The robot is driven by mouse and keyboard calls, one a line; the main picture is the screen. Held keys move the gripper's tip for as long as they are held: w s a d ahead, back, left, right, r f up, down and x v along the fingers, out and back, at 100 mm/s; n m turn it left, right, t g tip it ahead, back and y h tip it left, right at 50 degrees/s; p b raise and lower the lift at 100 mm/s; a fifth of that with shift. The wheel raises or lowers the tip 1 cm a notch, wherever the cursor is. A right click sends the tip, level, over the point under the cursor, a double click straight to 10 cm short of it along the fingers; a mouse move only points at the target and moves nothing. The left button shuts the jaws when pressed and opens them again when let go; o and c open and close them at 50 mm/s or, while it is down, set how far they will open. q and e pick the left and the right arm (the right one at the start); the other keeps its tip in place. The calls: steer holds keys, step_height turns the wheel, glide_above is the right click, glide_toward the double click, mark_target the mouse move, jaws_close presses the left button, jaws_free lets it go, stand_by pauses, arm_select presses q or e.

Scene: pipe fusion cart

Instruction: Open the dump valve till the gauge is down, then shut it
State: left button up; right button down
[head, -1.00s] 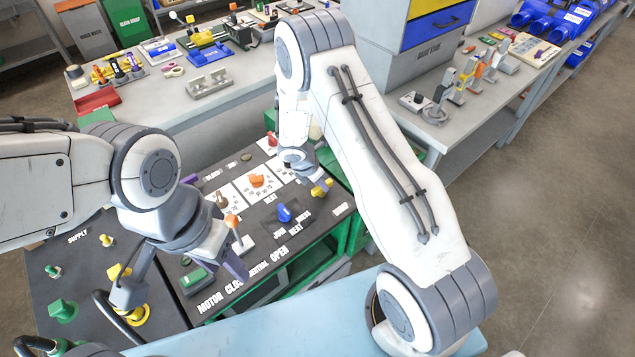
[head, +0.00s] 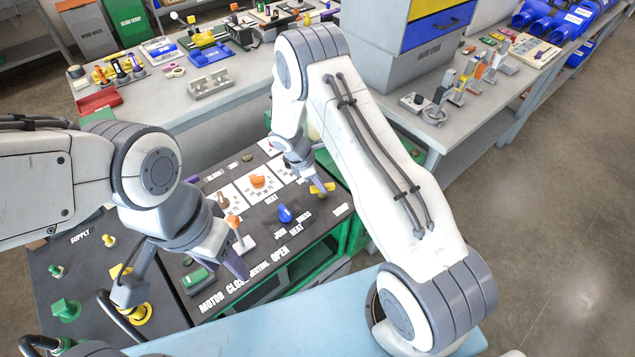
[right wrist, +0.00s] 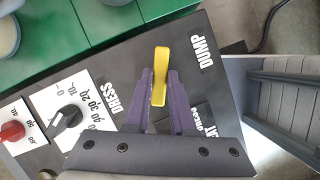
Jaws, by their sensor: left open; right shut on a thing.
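The yellow dump valve handle (head: 322,188) is at the far right of the black panel (head: 330,222). In the right wrist view the handle (right wrist: 160,75) stands between my right gripper's purple fingers (right wrist: 159,90), beside the DUMP label (right wrist: 203,54). My right gripper (head: 312,184) is shut on it; in the head view my forearm and wrist partly cover the area. My left gripper (head: 185,275) is open and empty above the front left of the panel. I cannot make out a gauge needle in either view.
The panel also carries a blue knob (head: 285,213), an orange knob (head: 258,181), an orange-topped lever (head: 234,222) and a green switch (head: 196,278). The wrist view shows a black knob (right wrist: 67,118) and a red knob (right wrist: 12,131). A light blue surface (head: 270,325) lies in front.

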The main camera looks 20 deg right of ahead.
steer(key=m+b, duration=0.1)
steer(key=m, duration=0.1)
steer(key=m+g+b, duration=0.1)
steer(key=m, duration=0.1)
steer(key=m+g+y, duration=0.1)
steer(key=m, duration=0.1)
steer(key=shift+w+m+b, duration=0.3)
steer(key=shift+b, duration=0.1)
steer(key=shift+d+m+g+y+b, duration=0.1)
steer(key=shift+m+g+y+b, duration=0.3)
steer(key=shift+m, duration=0.75)
steer(key=shift+d+m+g+y+b, duration=0.15)
steer(key=shift+m+y+b, duration=0.3)
steer(key=shift+m, duration=0.7)
steer(key=shift+a, duration=0.15)
steer(key=c, duration=0.8)
jaws_free()
steer(key=shift+o, duration=0.2)
steer(key=shift+r, duration=0.1)
steer(key=b+v, duration=0.2)
steer(key=v, duration=0.8)
steer(key=shift+w+r, duration=0.15)
steer(key=shift+r, duration=0.1)
